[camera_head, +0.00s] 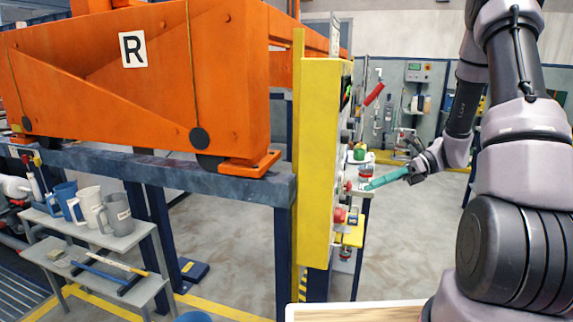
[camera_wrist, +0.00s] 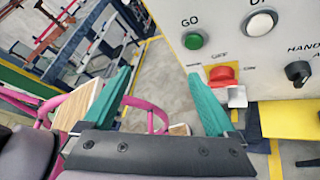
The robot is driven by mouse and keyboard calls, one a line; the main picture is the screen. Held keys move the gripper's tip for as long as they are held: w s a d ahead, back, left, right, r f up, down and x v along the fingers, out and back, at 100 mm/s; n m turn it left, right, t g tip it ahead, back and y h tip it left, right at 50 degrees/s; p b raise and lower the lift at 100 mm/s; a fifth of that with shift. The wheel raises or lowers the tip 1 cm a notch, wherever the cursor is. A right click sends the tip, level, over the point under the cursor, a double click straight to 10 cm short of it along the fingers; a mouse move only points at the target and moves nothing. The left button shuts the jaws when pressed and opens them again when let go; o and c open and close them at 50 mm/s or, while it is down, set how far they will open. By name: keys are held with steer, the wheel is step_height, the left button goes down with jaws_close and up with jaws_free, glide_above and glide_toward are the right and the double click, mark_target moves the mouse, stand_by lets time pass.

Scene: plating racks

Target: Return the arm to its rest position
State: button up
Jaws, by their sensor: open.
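My gripper (camera_head: 387,180) is at the end of my arm, which reaches in from the right in the head view. Its teal fingers point left toward the face of a yellow control box (camera_head: 318,150). The panel shows a green GO button (camera_wrist: 193,41), a white button (camera_wrist: 260,22), a red switch (camera_wrist: 222,75) and a black knob (camera_wrist: 298,72). The right finger looks close to the red switch; contact cannot be told.
A large orange frame (camera_head: 226,70) marked R rests on a grey-blue beam (camera_head: 175,178). Mugs stand on a grey shelf (camera_head: 122,240) at lower left. A wooden-topped surface (camera_head: 355,312) is at the front bottom. Open floor (camera_head: 235,235) lies left of the yellow box.

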steer(key=s+r+n+t+h, duration=0.4)
steer(key=s+r+n+h, duration=0.2)
steer(key=r+n, duration=0.4)
steer(key=s+r+n+t+h, duration=0.5)
steer(key=s+r+n, duration=0.4)
steer(key=r, duration=0.4)
steer(key=shift+s+n+h, duration=0.2)
steer(key=shift+n+h, duration=0.2)
steer(key=shift+n, duration=0.1)
